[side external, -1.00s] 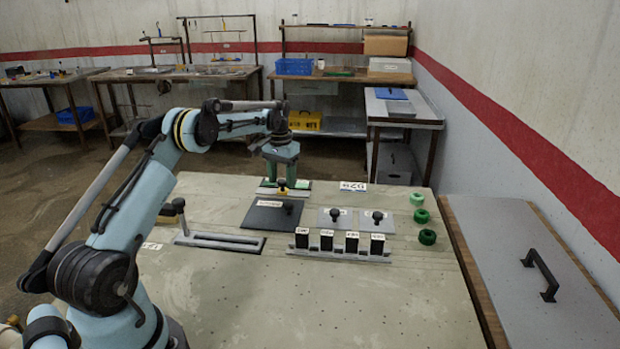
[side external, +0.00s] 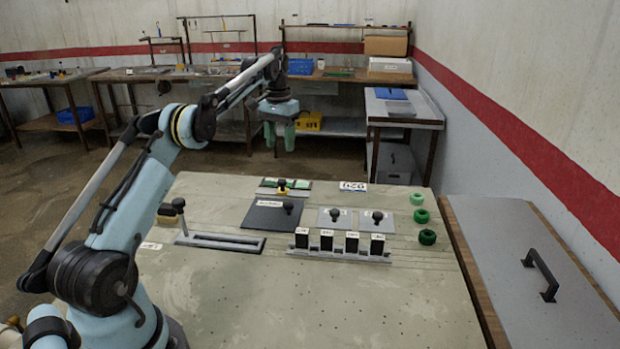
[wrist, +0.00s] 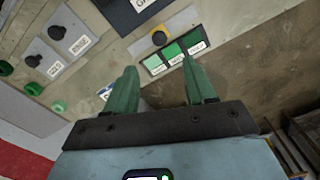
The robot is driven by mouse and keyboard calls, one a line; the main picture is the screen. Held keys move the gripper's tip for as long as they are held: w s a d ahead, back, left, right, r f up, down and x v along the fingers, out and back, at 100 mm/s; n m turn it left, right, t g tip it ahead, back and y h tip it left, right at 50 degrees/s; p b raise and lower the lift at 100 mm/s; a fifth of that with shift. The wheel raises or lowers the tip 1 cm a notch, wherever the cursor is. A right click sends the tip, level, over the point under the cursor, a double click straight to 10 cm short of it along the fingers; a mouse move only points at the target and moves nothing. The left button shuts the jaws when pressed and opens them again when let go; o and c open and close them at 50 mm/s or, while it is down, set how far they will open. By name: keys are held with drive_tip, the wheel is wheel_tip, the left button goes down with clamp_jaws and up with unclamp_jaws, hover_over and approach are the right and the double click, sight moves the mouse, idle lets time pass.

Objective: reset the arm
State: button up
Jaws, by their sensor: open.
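My gripper (side external: 280,137) is raised above and beyond the far edge of the work table (side external: 300,300) in the side external view. Its green fingers are apart with nothing between them. In the wrist view my gripper (wrist: 160,82) points down toward the table's far edge. A small plate with green tiles (wrist: 174,50) and a yellow-ringed black knob (wrist: 159,38) lies below the fingers. The same knob (side external: 282,187) shows at the table's back in the side external view.
A rack rail (side external: 340,254) with several labelled black blocks stands mid-table. Knobbed plates (side external: 270,216) lie behind it. A slotted frame with a lever (side external: 219,242) is at left. Green round pieces (side external: 427,237) line the right. A handled grey panel (side external: 530,270) lies right of the table. The front table is clear.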

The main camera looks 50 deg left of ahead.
drive_tip(key=shift+r, duration=0.3)
drive_tip(key=s+d+r+m+t, duration=0.1)
drive_tip(key=d+r, duration=0.2)
drive_tip(key=d, duration=0.3)
drive_tip(key=s+d+r+m+t+y, duration=0.1)
drive_tip(key=d+r, duration=0.1)
drive_tip(key=d, duration=0.4)
drive_tip(key=s+d+r+t, duration=0.1)
drive_tip(key=s+d+r, duration=0.15)
drive_tip(key=d, duration=0.35)
drive_tip(key=s+d+f+m+t, duration=0.1)
drive_tip(key=s+d+f+t, duration=0.1)
drive_tip(key=s+d+f, duration=0.2)
drive_tip(key=s+d+f+m+t+h, duration=0.1)
drive_tip(key=s+d+f, duration=0.3)
drive_tip(key=s+d, duration=0.5)
drive_tip(key=shift+s+d+f+m+t, duration=0.15)
drive_tip(key=shift+s+f+m+t, duration=0.2)
drive_tip(key=shift+t, duration=0.25)
